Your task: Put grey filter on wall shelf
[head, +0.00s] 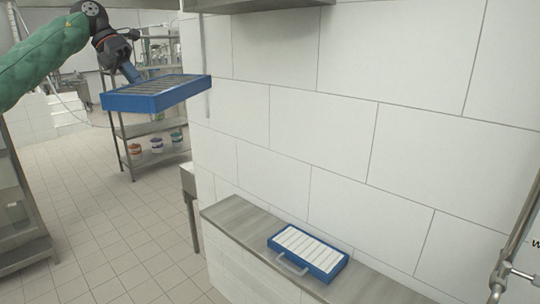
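A blue-framed filter with grey slats (157,95) is in the air at the upper left of the head view, lying roughly flat. My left gripper (130,72) comes from the left and is above the filter's far side, apparently shut on its blue handle; the fingertips are small and partly hidden. A second blue-framed filter with white slats (308,253) and a pale handle lies on a grey ledge (240,219) along the white wall. A metal shelf edge (255,5) shows at the top, cut off by the picture. My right gripper is not in view.
The white tiled wall (300,120) stands close to the right of the held filter. A metal rack (155,148) with several small buckets stands behind it. Metal pipes (510,255) are at the right edge. The ledge is bare left of the white filter.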

